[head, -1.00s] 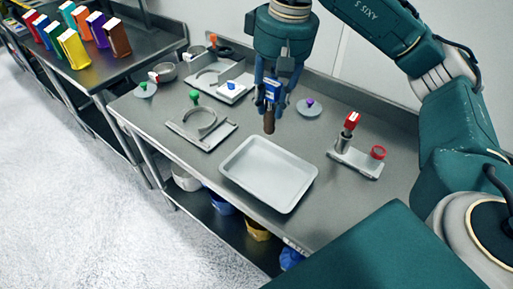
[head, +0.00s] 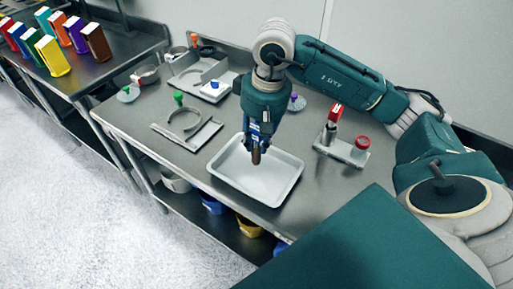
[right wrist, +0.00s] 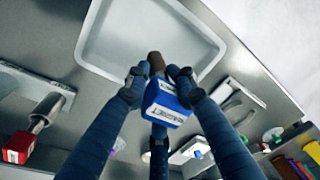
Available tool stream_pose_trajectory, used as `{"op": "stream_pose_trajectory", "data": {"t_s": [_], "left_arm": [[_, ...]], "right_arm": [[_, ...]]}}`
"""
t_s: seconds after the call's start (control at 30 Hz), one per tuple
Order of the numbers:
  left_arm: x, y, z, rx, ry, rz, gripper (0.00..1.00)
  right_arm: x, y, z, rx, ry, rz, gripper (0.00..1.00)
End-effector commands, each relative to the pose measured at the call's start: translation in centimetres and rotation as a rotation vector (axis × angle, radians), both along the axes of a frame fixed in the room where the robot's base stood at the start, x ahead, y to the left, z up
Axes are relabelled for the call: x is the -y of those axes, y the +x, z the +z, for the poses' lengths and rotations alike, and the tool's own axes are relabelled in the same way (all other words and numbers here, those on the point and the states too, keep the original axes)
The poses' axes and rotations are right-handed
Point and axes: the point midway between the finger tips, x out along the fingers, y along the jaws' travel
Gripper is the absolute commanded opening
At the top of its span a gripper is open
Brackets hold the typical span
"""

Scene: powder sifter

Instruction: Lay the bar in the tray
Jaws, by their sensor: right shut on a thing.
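The bar is a short brown-ended rod with a blue labelled block, and its brown end (head: 256,156) shows in the head view. My right gripper (head: 258,142) is shut on the bar and holds it end-down above the tray. The white, shallow, empty tray (head: 231,187) lies on the metal table. In the right wrist view the fingers close around the bar's blue block (right wrist: 166,103), and its brown end points toward the tray (right wrist: 95,38). I cannot tell the exact gap to the tray. My left gripper is not in view.
A metal stand with a red-topped handle (head: 335,113) and red ring stands right of the tray. A fixture with a green knob (head: 178,97) is on the left. Colored boxes (head: 97,42) stand on another table. Bins sit on the shelf below.

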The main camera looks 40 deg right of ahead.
Motion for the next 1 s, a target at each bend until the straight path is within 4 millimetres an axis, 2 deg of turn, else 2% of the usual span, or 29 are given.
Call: {"op": "stream_pose_trajectory", "data": {"t_s": [0.2,0.3,0.67,0.7,0.8,1.0], "left_arm": [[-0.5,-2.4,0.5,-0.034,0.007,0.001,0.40],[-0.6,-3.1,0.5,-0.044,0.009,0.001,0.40],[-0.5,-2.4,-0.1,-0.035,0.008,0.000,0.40],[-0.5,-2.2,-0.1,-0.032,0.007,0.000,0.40],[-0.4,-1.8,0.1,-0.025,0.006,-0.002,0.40],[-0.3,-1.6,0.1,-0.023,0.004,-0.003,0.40]], "right_arm": [[0.0,-0.1,-3.0,-0.005,-0.001,0.000,0.00],[0.0,0.0,-3.5,0.000,-0.001,0.001,0.00],[0.0,0.0,-3.9,0.001,-0.001,0.001,0.00],[0.0,0.0,-4.0,-0.001,-0.001,0.001,0.26],[0.0,0.0,-3.9,-0.001,-0.001,0.001,0.46],[0.0,-0.1,-3.9,-0.001,-0.001,0.001,0.46]]}}
